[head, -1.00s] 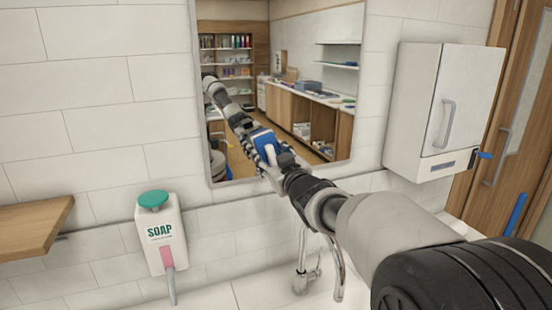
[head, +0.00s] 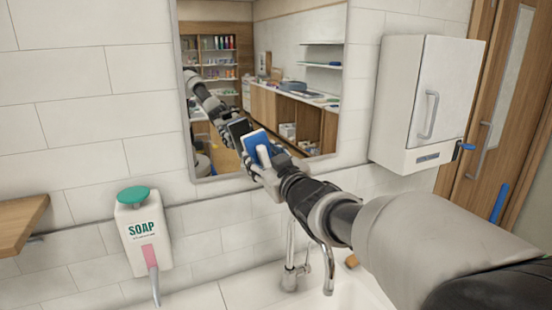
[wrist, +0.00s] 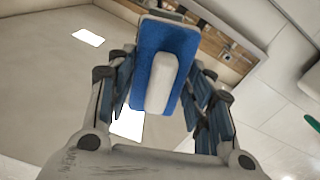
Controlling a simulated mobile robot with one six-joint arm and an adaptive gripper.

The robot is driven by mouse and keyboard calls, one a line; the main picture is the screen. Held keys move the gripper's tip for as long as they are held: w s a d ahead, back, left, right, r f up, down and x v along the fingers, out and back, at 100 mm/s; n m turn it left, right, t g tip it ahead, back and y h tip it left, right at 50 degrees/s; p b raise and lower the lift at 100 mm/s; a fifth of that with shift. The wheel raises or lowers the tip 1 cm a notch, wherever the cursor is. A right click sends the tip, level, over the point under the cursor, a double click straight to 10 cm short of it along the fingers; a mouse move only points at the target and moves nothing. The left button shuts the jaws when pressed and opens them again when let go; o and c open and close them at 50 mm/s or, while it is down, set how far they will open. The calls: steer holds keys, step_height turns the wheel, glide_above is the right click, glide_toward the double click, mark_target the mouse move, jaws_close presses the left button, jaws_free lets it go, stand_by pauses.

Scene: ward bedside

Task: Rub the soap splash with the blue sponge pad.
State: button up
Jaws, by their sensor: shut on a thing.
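The blue sponge pad (head: 254,143) is a flat rectangle with a white handle. My gripper (head: 265,160) is shut on that handle. In the wrist view the pad (wrist: 177,45) faces away from my gripper (wrist: 160,90), with fingers on both sides of the handle. The pad is in front of the wall mirror (head: 320,165), over its lower middle part in the head view. A dark reflection of my gripper shows beside the pad's left edge. I cannot tell whether the pad touches the glass. I cannot make out a soap splash in either view.
A soap dispenser (head: 143,240) with a green top hangs at lower left, beside a wooden shelf (head: 20,222). A white cabinet (head: 415,100) is right of the mirror. A tap (head: 290,265) and white sink (head: 345,295) lie below my arm. A wooden door (head: 475,125) stands far right.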

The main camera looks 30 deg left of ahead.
steer(key=shift+d, duration=0.1)
steer(key=shift+b+v, duration=0.55)
steer(key=shift+v, duration=0.95)
